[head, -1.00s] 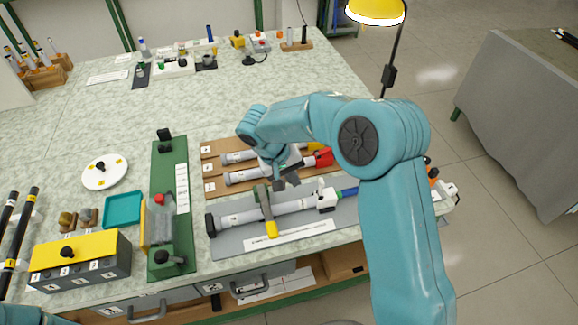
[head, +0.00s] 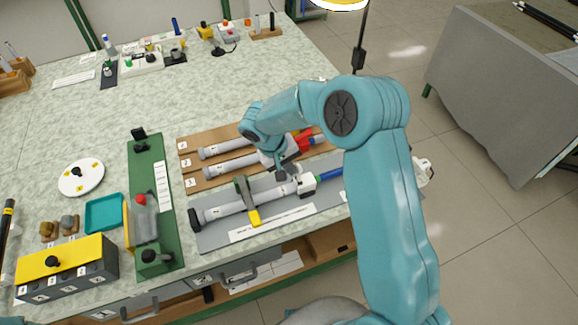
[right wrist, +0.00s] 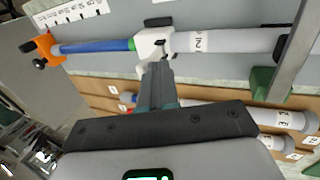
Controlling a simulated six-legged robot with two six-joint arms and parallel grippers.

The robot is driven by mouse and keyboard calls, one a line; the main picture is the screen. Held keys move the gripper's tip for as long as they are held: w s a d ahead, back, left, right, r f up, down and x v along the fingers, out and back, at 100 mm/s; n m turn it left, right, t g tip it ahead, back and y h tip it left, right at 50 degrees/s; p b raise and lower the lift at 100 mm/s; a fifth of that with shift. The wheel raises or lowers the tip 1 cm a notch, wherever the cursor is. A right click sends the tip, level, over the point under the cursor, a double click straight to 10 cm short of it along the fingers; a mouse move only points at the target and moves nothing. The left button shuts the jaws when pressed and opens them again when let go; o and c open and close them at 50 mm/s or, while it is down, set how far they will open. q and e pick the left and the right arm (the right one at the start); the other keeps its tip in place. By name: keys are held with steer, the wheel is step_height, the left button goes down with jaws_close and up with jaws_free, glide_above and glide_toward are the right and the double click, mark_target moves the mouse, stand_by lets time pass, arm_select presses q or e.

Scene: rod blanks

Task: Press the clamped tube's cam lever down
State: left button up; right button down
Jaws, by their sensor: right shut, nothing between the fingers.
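The clamped tube (head: 225,210) is a pale grey tube lying on a grey plate, held under a green clamp bar with a yellow end (head: 254,217). A white block (head: 306,185) sits at its right end, with a blue rod beyond. My right gripper (head: 291,173) is shut and empty beside the block. In the wrist view its fingertips (right wrist: 158,68) are at the block's near edge; I cannot tell whether they touch. My left gripper is out of view.
Wooden racks with more tubes (head: 225,168) lie just behind the plate. A green fixture (head: 143,160) stands to the left, beside a teal tray (head: 104,213) and a yellow-topped box (head: 66,262). An orange end piece (right wrist: 42,50) tips the blue rod. The table's middle is clear.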

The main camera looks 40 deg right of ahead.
steer(key=shift+s+d+r+y, duration=0.1)
steer(key=shift+d+r+y, duration=0.05)
steer(key=shift+d+y, duration=0.35)
steer(key=y, duration=0.1)
steer(key=d+y, duration=0.1)
steer(key=d+t+y, duration=0.1)
steer(key=shift+s+d+r+p, duration=0.15)
steer(key=shift+s+p, duration=0.1)
steer(key=shift+p, duration=0.1)
steer(key=shift+s+d+y, duration=0.15)
steer(key=shift+d+y, duration=0.5)
steer(key=shift+y, duration=0.15)
steer(key=shift+s+d+f+t+y+b, duration=0.15)
steer(key=shift+d+f+t+y+b, duration=0.3)
steer(key=shift+d+y, duration=0.35)
steer(key=y+b, duration=0.1)
steer(key=d+f+y+b, duration=0.1)
steer(key=y+b, duration=0.1)
steer(key=shift+s+d+f+t+y, duration=0.25)
steer(key=shift+d+f+t+y, duration=0.05)
steer(key=shift+d+t, duration=0.1)
steer(key=shift+a+r, duration=0.1)
steer(key=shift+r, duration=0.25)
steer(key=shift+a, duration=0.2)
